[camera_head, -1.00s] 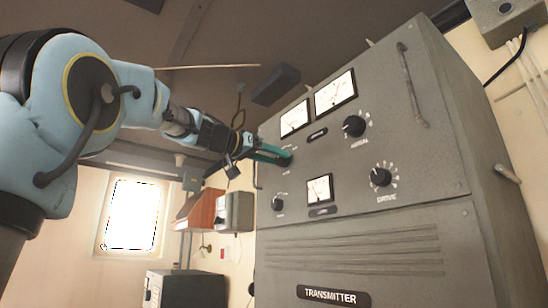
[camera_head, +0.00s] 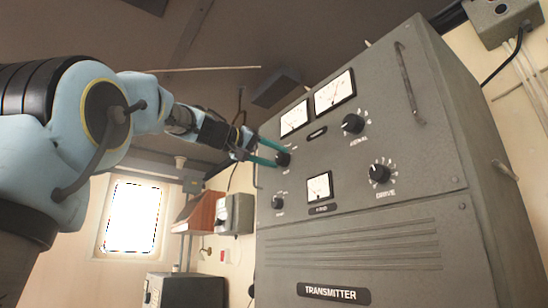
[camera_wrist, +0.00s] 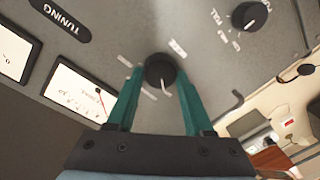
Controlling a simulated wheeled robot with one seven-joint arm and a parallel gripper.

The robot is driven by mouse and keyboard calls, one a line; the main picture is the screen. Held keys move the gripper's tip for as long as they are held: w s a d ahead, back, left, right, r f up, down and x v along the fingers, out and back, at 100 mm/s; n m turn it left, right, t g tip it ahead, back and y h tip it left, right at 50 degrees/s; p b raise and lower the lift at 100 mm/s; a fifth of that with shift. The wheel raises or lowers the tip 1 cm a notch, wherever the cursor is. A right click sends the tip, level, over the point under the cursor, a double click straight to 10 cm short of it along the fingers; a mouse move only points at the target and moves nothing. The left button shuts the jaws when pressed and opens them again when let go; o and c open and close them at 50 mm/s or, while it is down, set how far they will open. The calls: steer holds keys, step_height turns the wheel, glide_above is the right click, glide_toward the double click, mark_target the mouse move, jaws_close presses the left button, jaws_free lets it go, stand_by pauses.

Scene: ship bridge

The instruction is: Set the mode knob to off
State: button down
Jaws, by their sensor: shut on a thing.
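A small black knob (camera_head: 283,159) sits at the upper left of the grey transmitter's front. My gripper (camera_head: 277,154) reaches it from the left, with one teal finger on each side. In the wrist view my gripper (camera_wrist: 160,77) is shut on this knob (camera_wrist: 160,69), whose white pointer line points toward the palm. The small labels around it cannot be read, so I cannot tell whether it is the mode knob. A second small black knob (camera_head: 278,202) is below it; in the wrist view this second knob (camera_wrist: 249,14) is at upper right, with small position labels.
The transmitter (camera_head: 350,245) also carries an aerial knob (camera_head: 353,124), a drive knob (camera_head: 379,173), two upper meters (camera_head: 335,93) and a smaller meter (camera_head: 319,187). A handle (camera_head: 411,85) stands out at upper right.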

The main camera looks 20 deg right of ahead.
steer(key=shift+n, duration=0.6)
steer(key=shift+c, duration=1.4)
jaws_free()
steer(key=b+v, duration=0.4)
steer(key=v, duration=0.6)
steer(key=shift+a, duration=0.45)
